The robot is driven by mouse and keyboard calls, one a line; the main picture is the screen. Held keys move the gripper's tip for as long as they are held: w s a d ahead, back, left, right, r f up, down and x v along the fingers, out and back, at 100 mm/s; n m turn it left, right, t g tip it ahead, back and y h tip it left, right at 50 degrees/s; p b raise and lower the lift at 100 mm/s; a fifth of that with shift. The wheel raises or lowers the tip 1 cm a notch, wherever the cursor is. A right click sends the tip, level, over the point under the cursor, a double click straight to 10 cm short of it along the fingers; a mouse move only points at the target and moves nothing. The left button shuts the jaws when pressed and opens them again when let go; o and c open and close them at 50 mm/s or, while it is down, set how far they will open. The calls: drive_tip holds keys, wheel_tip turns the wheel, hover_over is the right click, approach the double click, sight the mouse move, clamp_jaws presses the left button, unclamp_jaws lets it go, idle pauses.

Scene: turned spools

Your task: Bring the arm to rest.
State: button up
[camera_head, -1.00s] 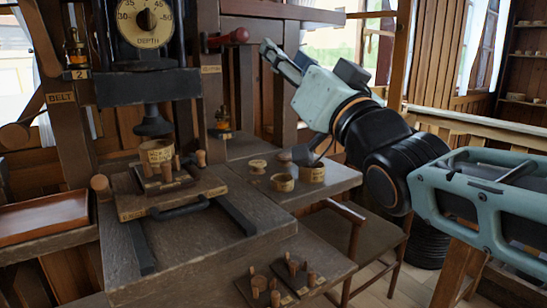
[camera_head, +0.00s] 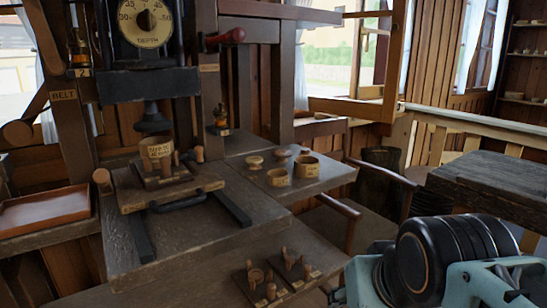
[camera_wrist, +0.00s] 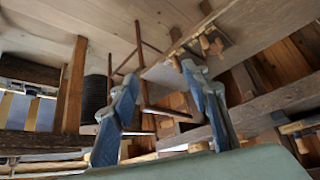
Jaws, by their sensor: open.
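My gripper (camera_wrist: 162,76) shows in the wrist view with its two blue-grey fingers spread apart and nothing between them. Beyond the fingers are floorboards and chair legs, seen at a steep tilt. In the head view my arm is low at the right edge, in front of the chair. The gripper itself cannot be made out clearly there. It is away from the press bench (camera_head: 190,245) and the side shelf with the spools (camera_head: 278,177).
The press with its depth dial (camera_head: 145,20) stands over a labelled spool (camera_head: 157,150) on a sliding board. Small peg blocks (camera_head: 262,285) lie on the lower front shelf. A wooden chair (camera_head: 345,225) and a dark tabletop (camera_head: 495,180) are near my arm. A brown tray (camera_head: 45,212) is left.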

drive_tip(key=s+f+g, duration=0.2)
drive_tip(key=s, duration=0.2)
wheel_tip(320, 180, up, 33)
drive_tip(key=p, duration=3.3)
drive_tip(key=shift+w+t, duration=0.3)
